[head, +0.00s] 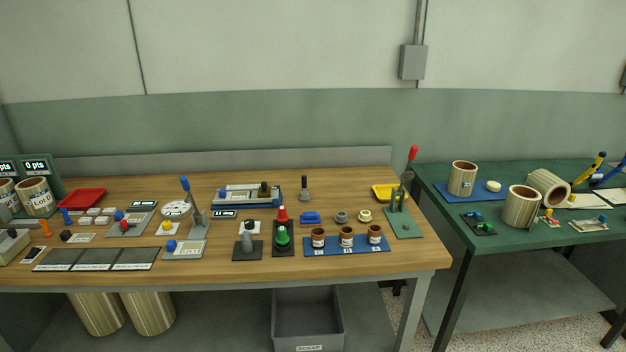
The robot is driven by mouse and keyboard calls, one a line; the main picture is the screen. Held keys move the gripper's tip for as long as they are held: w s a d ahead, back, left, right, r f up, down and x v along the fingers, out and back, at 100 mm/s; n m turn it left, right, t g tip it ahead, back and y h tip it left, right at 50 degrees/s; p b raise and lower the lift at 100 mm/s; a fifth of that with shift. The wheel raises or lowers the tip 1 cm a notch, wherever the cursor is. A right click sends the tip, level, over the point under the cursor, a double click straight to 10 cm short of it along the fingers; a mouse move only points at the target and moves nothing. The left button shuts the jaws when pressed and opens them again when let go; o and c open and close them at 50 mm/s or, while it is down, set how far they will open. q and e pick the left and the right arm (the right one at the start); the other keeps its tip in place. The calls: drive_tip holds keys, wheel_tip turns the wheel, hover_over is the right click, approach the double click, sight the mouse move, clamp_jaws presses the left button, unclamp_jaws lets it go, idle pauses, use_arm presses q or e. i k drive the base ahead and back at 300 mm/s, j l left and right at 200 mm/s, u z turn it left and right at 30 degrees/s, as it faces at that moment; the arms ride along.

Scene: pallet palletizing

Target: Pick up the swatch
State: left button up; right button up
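No single item can be surely told as the swatch at this size. Flat pieces that show on the wooden bench (330,185) in the head view include a row of grey labelled panels (92,260) at the front left. Several small white pieces (95,213) lie behind them. Flat cream sheets (587,202) lie on the green table (440,178) at the right. Neither of my grippers is in view.
A red tray (82,198) is at the back left and a yellow tray (385,193) at the right. A blue mat (383,243) holds three brown jars. A red-handled lever (407,175) stands at the bench's right end. A grey scrap bin (307,320) is below.

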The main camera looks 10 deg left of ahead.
sight(222, 193)
drive_tip(key=i+u, duration=0.2)
drive_tip(key=u, duration=0.3)
drive_tip(key=i+l+u, duration=0.1)
drive_tip(key=u, duration=0.4)
drive_tip(key=i+l, duration=0.05)
drive_tip(key=i, duration=0.05)
